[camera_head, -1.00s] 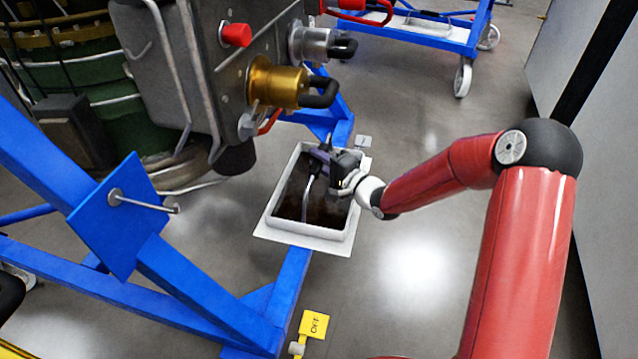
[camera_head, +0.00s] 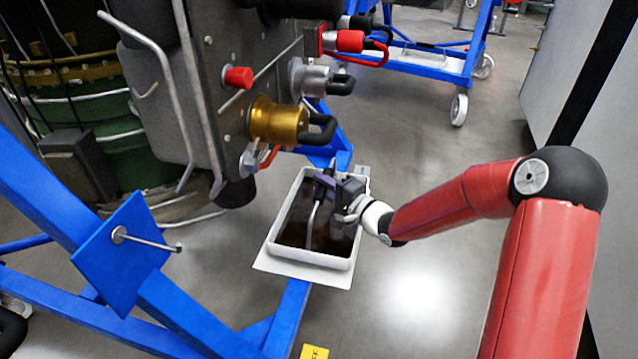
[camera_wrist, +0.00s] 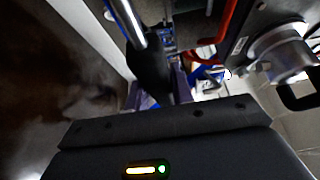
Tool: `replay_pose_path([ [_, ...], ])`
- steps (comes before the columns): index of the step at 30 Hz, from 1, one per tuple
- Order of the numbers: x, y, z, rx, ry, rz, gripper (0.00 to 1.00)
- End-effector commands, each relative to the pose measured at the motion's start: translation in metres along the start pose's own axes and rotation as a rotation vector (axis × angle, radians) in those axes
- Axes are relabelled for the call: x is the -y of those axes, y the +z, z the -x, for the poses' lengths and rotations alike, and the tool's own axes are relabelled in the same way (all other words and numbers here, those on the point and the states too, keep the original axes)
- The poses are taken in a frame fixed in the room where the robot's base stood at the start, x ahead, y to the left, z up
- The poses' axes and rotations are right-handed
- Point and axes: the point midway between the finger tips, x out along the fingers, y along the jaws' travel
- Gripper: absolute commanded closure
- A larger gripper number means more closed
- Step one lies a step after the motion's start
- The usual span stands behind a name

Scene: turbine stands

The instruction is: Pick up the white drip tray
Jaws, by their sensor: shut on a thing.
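The white drip tray (camera_head: 312,257) is a shallow rectangular pan with dark contents, below the engine at the middle of the head view. A thin silver bar arches over it as a handle (camera_head: 313,222). My gripper (camera_head: 325,188) is over the tray's far half, shut on the handle. In the wrist view the silver handle bar (camera_wrist: 128,18) runs into a dark grip between my fingers (camera_wrist: 158,95), and a white tray edge (camera_wrist: 88,35) shows at upper left. My fingertips are partly hidden in the head view. I cannot tell whether the tray is clear of its support.
A white flat plate (camera_head: 268,264) shows under the tray, beside the blue stand (camera_head: 284,322). The engine with its gold fitting (camera_head: 277,121) overhangs close on the left. A second blue wheeled stand (camera_head: 430,62) is behind. Grey floor (camera_head: 430,265) is open on the right.

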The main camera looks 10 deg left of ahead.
Motion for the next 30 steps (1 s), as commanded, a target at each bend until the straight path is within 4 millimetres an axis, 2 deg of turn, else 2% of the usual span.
replay_pose_path([
  [7,0.002,-0.001,0.037,-0.002,0.0,0.0,1.0],
  [15,0.002,-0.002,0.106,-0.006,0.001,-0.001,1.0],
  [19,0.002,-0.001,0.132,-0.004,0.0,-0.001,1.0],
  [24,0.001,-0.001,0.153,-0.002,-0.001,0.001,1.0],
  [30,0.001,0.0,0.162,0.001,-0.002,0.001,1.0],
])
